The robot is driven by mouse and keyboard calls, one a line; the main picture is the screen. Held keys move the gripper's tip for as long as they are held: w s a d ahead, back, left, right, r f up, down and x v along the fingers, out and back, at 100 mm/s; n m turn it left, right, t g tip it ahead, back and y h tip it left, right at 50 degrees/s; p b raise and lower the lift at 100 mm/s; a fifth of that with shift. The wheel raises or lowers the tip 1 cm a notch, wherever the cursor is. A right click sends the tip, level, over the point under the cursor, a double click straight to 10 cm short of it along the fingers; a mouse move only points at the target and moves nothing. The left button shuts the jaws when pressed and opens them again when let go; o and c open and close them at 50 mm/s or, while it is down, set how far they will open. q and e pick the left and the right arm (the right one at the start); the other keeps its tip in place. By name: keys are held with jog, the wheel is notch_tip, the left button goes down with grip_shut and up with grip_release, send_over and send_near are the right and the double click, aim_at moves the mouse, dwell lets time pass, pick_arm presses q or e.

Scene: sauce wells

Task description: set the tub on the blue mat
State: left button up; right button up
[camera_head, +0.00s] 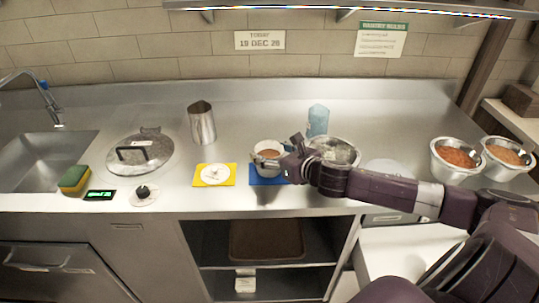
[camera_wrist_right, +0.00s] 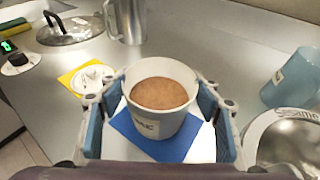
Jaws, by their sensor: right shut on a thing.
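The white tub (camera_wrist_right: 158,124) with a brown filling and a printed label is held between the two fingers of my right gripper (camera_wrist_right: 152,96) in the wrist view. In the head view the tub (camera_head: 266,146) is upright at the counter's front, with my right gripper (camera_head: 275,160) on it from the right. The blue mat (camera_head: 264,181) lies directly under the tub; it also shows around the tub's base in the wrist view (camera_wrist_right: 178,152). I cannot tell whether the base touches the mat. My left gripper is not in view.
A yellow mat (camera_head: 228,183) with a white lid-like disc lies just left. A steel bowl (camera_head: 345,147) and a blue cup (camera_head: 317,118) stand close on the right. A metal pitcher (camera_head: 202,124) stands behind left. Filled bowls (camera_head: 455,160) are at far right.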

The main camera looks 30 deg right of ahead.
jog(key=shift+f, duration=0.5)
jog(key=o, duration=1.1)
jog(key=shift+f, duration=0.15)
jog(key=shift+o, duration=0.2)
jog(key=shift+p+v, duration=1.1)
jog(key=shift+v, duration=1.8)
jog(key=p+v, duration=0.5)
jog(key=v, duration=0.1)
jog(key=shift+p, duration=0.35)
jog(key=shift+s+d, duration=0.1)
